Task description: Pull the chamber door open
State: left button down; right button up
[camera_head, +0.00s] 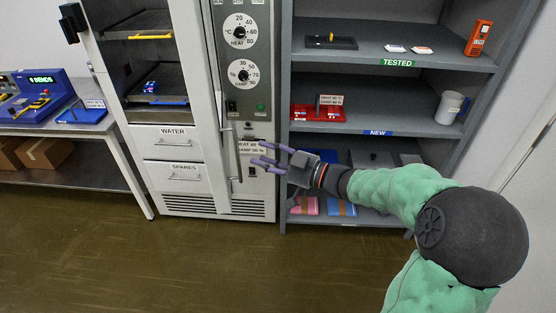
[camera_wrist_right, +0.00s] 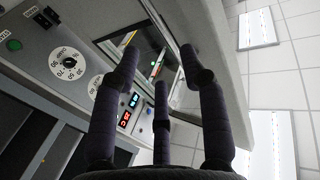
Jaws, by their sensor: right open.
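The chamber (camera_head: 178,140) is the white cabinet left of centre in the head view. Its shelves show in the upper part. A tall white upright panel (camera_head: 190,60) runs beside them, with a vertical bar handle (camera_head: 232,152) low on its right side. I cannot tell for sure how far the door stands open. My right gripper (camera_head: 262,158) has its purple fingers spread and empty, pointing left, in front of a label and to the right of the handle, apart from it in the picture. In the right wrist view its fingers are spread before the control panel (camera_wrist_right: 62,55). My left gripper is out of view.
Two dials (camera_head: 238,32) sit on the chamber's control column. A grey shelf unit (camera_head: 380,72) stands to the right, holding a red tray (camera_head: 318,114), a white mug (camera_head: 449,107) and an orange device (camera_head: 478,38). A bench (camera_head: 95,126) stands left. The front floor is clear.

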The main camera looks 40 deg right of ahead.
jog(key=shift+v, duration=1.85)
